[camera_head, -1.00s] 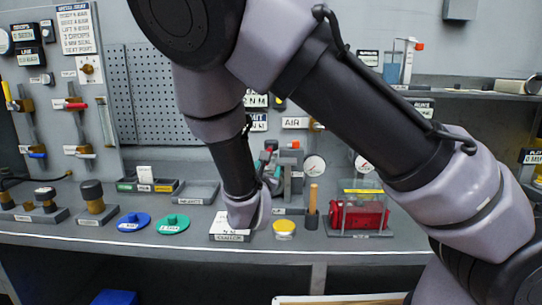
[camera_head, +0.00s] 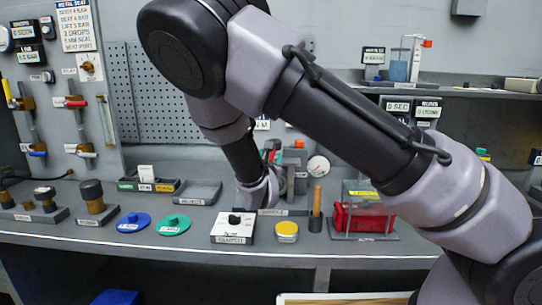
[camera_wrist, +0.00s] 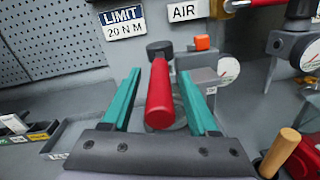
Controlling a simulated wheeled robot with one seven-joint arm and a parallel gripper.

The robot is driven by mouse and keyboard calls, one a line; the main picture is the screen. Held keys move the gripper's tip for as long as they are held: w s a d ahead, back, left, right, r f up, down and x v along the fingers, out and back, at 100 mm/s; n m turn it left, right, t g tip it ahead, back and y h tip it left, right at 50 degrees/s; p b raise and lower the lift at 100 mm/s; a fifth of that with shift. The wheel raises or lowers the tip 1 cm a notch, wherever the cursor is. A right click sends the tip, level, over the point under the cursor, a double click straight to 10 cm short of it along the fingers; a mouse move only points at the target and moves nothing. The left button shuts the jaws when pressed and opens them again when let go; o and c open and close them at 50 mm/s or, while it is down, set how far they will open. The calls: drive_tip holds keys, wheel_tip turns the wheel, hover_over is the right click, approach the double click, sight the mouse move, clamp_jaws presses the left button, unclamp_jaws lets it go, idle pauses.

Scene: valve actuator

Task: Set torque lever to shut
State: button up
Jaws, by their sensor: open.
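The red lever handle (camera_wrist: 160,95) shows in the wrist view, pointing toward the camera from a dark round hub (camera_wrist: 159,48). It looks like the torque lever, as the sign "LIMIT 20 N M" (camera_wrist: 123,26) hangs behind it. My gripper (camera_wrist: 159,75) is open, with one teal finger on each side of the handle. A gap shows on both sides, and I cannot tell how deep the handle sits between the fingers. In the head view my wrist hides the lever and most of the gripper.
An orange-topped block (camera_wrist: 202,42) and a gauge (camera_wrist: 228,70) stand close on the right. A clutch box (camera_head: 233,228), a yellow-lidded jar (camera_head: 287,231), a wooden-handled tool (camera_head: 316,203) and a red caged box (camera_head: 365,215) stand along the bench front. A small tray (camera_head: 197,193) lies left.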

drive_tip(key=shift+w+d, duration=0.1)
drive_tip(key=shift+w, duration=1.05)
clamp_jaws()
idle(0.6)
